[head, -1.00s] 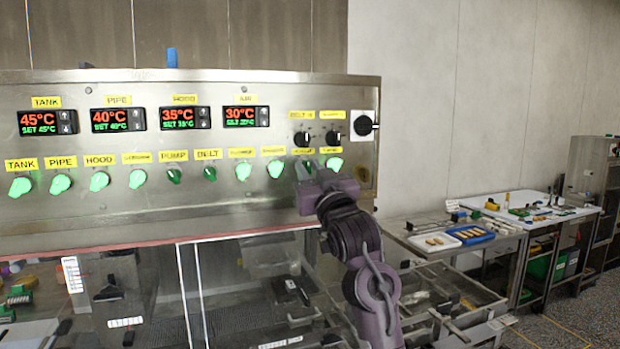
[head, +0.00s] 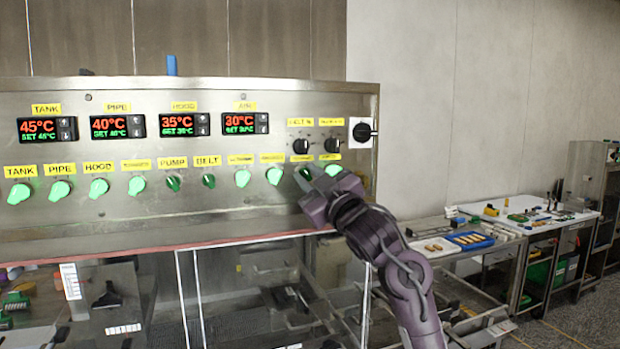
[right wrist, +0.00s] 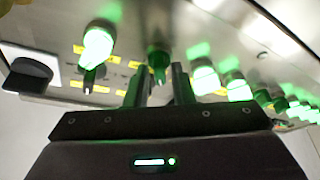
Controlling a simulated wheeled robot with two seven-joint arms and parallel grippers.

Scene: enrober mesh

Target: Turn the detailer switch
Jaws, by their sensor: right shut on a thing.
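A steel control panel (head: 110,215) carries a row of green switches under yellow labels. My right gripper (head: 305,180) is at the second switch from the row's right end. In the right wrist view its two fingers (right wrist: 159,85) stand on either side of this unlit green switch (right wrist: 158,62) and are shut on it. The label above this switch is too small to read, so I cannot confirm that it says detailer. The lit switch (head: 333,170) at the row's right end is just beside the gripper. My left gripper is not in view.
Two black knobs (head: 301,146) (head: 332,145) sit just above the gripper. A larger black rotary switch (head: 362,132) on a white plate is at the panel's right edge. Lit switches (head: 274,175) stand close on the left. A table with a blue tray (head: 470,239) is at the right.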

